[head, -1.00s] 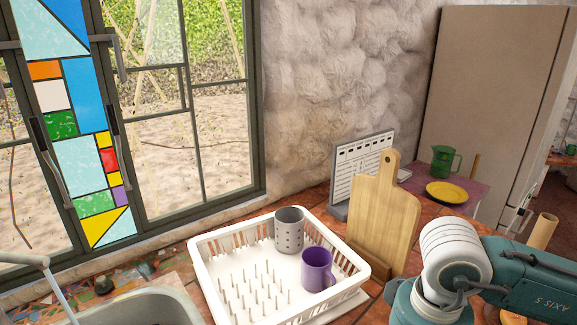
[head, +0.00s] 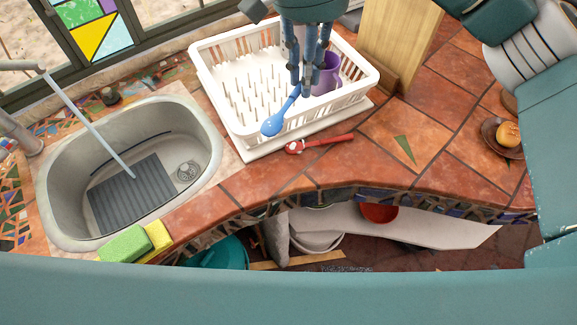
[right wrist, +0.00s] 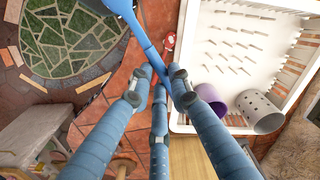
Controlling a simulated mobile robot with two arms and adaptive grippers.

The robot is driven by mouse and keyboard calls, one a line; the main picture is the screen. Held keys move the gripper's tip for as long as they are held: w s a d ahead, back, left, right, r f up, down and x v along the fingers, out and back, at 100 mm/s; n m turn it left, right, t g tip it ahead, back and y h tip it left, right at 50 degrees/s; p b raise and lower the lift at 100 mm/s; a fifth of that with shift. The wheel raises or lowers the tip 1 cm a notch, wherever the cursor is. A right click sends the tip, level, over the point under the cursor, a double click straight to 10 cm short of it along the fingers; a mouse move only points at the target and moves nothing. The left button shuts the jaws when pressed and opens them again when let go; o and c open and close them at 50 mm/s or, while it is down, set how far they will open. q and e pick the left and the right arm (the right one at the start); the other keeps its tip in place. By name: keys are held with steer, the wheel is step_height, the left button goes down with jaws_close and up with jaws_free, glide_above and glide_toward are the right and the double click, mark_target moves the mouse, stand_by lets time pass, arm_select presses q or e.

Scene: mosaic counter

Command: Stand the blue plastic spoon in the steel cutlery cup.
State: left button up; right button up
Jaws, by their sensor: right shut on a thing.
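The blue spoon (head: 272,125) is held by my right gripper (head: 302,88), whose blue fingers are shut on it. In the head view its bowl points down and left, over the front rim of the white dish rack. In the right wrist view the spoon (right wrist: 143,38) slants up and left from the fingertips (right wrist: 163,82). The steel cutlery cup (right wrist: 260,111), grey with holes, shows in the right wrist view inside the rack beside the purple mug; in the head view my right gripper hides it. My left gripper is not in view.
The white dish rack (head: 240,128) has pegs and holds the purple mug (head: 328,72). A red spoon-like utensil (head: 318,143) lies on the tiles in front. A wooden board (head: 392,40) stands right of the rack. A sink (head: 60,215) is at left, sponges (head: 125,245) at its front.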

steer(key=shift+a+f, duration=0.15)
steer(key=shift+a, duration=0.15)
step_height(320, 180, down, 15)
steer(key=p, duration=0.3)
steer(key=shift+f, duration=0.2)
step_height(320, 180, down, 4)
steer(key=shift+r+p, duration=0.1)
steer(key=shift+p, duration=0.45)
